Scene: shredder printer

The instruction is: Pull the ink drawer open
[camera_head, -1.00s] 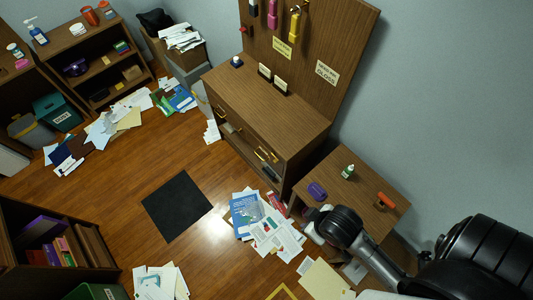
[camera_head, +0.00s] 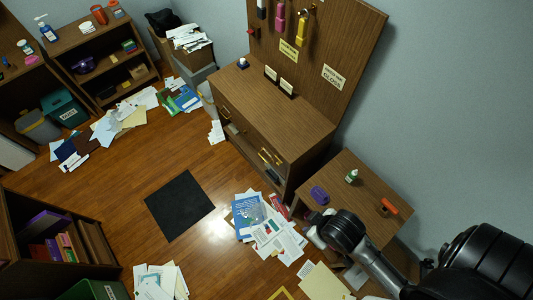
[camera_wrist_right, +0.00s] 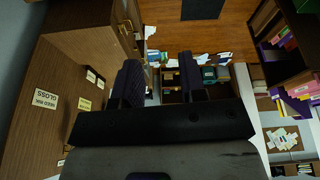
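The brown wooden cabinet (camera_head: 285,117) stands against the wall, with gold handles (camera_head: 270,156) at its front right and another gold handle (camera_head: 224,112) at its front left. Its drawers look shut; I cannot read which one is the ink drawer. My right gripper (camera_head: 313,230) is low in front of the side table, right of the cabinet handles and apart from them; the arm hides part of it. In the right wrist view the fingers of my right gripper (camera_wrist_right: 160,84) stand apart with nothing held between them. The cabinet front and its handles (camera_wrist_right: 124,27) show at upper left there. My left gripper is not in view.
A side table (camera_head: 365,200) holds a purple item, a green-and-white bottle and an orange item. Papers (camera_head: 268,226) lie on the floor before the cabinet. A dark mat (camera_head: 180,205) lies on open floor. Shelves stand at the left.

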